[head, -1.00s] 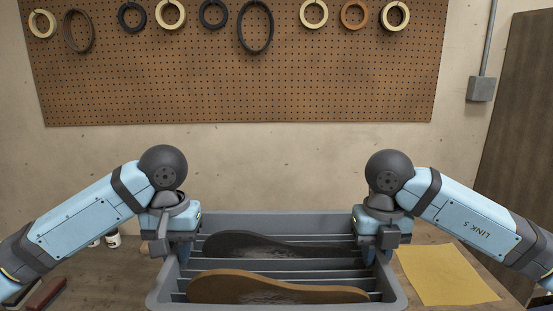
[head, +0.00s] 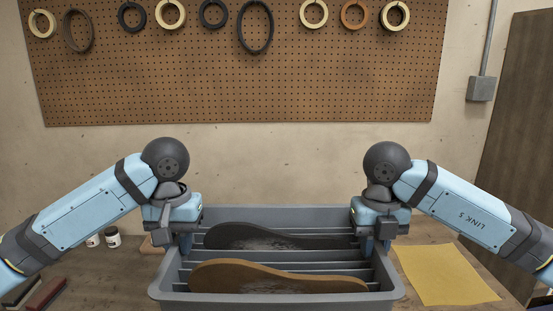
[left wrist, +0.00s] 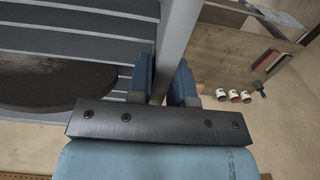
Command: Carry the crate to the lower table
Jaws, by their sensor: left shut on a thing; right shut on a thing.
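The grey slotted crate (head: 278,297) is in front of me in the head view, looking level. A black sole (head: 265,237) lies in its back part and a brown sole (head: 265,277) in its front part. My left gripper (head: 186,243) is shut on the crate's left wall, and my right gripper (head: 367,243) is shut on its right wall. In the left wrist view, the crate's wall (left wrist: 180,30) runs between the fingers of my left gripper (left wrist: 163,82). The crate's underside is hidden, and no lower table can be made out.
A wooden worktop (head: 100,270) lies behind and beside the crate. A yellow sheet (head: 445,274) lies at the right. Small jars (head: 112,237) and a dark red block (head: 45,294) are at the left. A pegboard with rings (head: 240,70) hangs on the wall behind.

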